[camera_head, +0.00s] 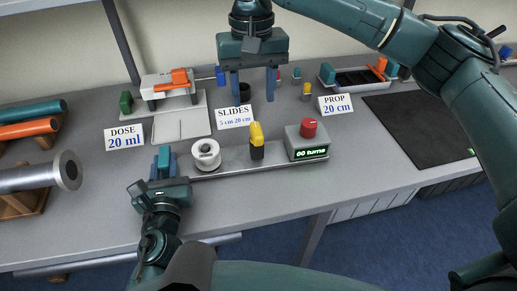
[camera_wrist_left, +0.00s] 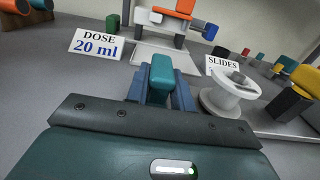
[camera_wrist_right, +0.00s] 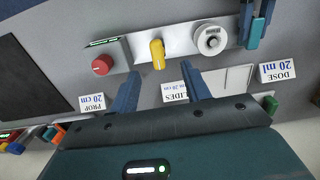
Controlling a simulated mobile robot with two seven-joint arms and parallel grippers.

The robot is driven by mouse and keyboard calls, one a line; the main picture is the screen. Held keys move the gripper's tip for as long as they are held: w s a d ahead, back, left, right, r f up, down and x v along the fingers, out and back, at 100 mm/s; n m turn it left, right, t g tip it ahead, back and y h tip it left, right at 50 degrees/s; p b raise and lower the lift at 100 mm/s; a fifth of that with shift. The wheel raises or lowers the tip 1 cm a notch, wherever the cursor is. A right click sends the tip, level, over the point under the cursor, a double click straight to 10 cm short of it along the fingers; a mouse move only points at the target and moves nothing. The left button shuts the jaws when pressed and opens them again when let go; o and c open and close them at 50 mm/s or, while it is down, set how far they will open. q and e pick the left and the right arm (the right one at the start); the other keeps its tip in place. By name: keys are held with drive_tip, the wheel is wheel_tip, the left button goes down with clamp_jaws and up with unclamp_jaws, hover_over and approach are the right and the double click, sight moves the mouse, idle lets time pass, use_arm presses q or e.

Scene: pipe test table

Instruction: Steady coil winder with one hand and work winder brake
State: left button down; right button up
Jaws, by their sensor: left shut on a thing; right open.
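The coil winder has a long grey base (camera_head: 228,172) carrying a white spool (camera_head: 206,154), a yellow-topped black lever (camera_head: 257,139) and a grey box with a red knob (camera_head: 308,127). Its display seems to read "00 turns". No part is labelled as the brake. My left gripper (camera_head: 163,160) is shut on a teal handle (camera_wrist_left: 160,76) at the winder's left end. My right gripper (camera_head: 252,98) is open and empty, above the table behind the winder. In the right wrist view, the yellow lever (camera_wrist_right: 157,53) and red knob (camera_wrist_right: 102,64) lie beyond its fingers.
White cards stand behind the winder: DOSE (camera_head: 125,138), SLIDES (camera_head: 235,116) and PROP (camera_head: 335,104). A white device with an orange top (camera_head: 172,84) is at back left. Cylinders on wooden rests (camera_head: 38,179) fill the left side. A dark mat (camera_head: 425,120) lies right.

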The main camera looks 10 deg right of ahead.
sight(257, 128)
drive_tip(key=shift+m+t, duration=0.3)
drive_tip(key=f, duration=0.7)
drive_tip(key=w+f, duration=0.1)
drive_tip(key=f, duration=0.2)
drive_tip(key=shift+d+f, duration=0.2)
drive_tip(key=shift+d, duration=0.2)
clamp_jaws()
drive_tip(key=m, duration=0.3)
drive_tip(key=shift+m, duration=0.3)
drive_tip(key=shift+m, duration=1.7)
